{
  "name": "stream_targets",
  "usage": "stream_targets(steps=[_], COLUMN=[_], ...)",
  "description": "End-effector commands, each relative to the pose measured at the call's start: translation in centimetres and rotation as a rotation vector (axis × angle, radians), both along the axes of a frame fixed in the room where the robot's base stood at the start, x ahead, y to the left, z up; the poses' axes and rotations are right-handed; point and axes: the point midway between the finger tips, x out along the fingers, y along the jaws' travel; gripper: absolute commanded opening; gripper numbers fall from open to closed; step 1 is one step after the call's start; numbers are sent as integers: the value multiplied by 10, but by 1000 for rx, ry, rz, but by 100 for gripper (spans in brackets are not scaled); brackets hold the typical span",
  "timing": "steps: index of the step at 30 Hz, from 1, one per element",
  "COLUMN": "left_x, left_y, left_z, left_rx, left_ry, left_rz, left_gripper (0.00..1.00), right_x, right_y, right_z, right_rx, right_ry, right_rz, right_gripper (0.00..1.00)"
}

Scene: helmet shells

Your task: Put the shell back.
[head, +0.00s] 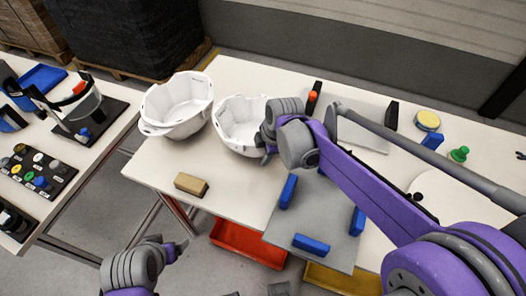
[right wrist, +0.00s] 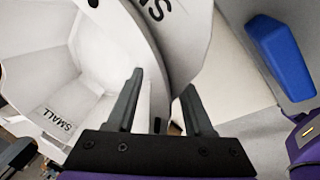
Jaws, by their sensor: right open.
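Two white helmet shells stand on the table, open side up. The left shell (head: 178,106) stands near the table's back left edge. The right shell (head: 238,122) is beside it, partly hidden by my right gripper (head: 268,146). In the right wrist view, a white shell (right wrist: 40,75) with "SMALL" printed inside fills the upper left. My right gripper (right wrist: 160,105) is open there, with the shell's wall between its fingers; contact cannot be told. My left gripper (head: 178,249) is low at the front left, away from the shells; its jaw opening is unclear.
A grey plate (head: 318,212) with several blue blocks lies right of the shells. A tan block (head: 191,184) lies near the front edge. A red bin (head: 247,243) and a yellow bin (head: 340,279) are below. Another table with a visor piece (head: 82,108) stands left.

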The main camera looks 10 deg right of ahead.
Motion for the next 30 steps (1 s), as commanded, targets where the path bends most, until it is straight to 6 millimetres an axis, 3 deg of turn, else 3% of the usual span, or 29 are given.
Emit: stream_targets(steps=[8, 21, 30], left_x=[1, 3, 3], left_y=[0, 0, 0], left_z=[3, 14, 15], left_rx=[0, 0, 0], left_ry=[-1, -5, -6], left_rz=[0, 0, 0], left_gripper=[84, 84, 84], right_x=[-3, -25, -31], right_y=[-2, -16, -19], right_z=[15, 99, 117], right_rx=[0, 0, 1], right_ry=[0, 0, 1], right_rz=[-1, -1, -6], right_gripper=[52, 52, 52])
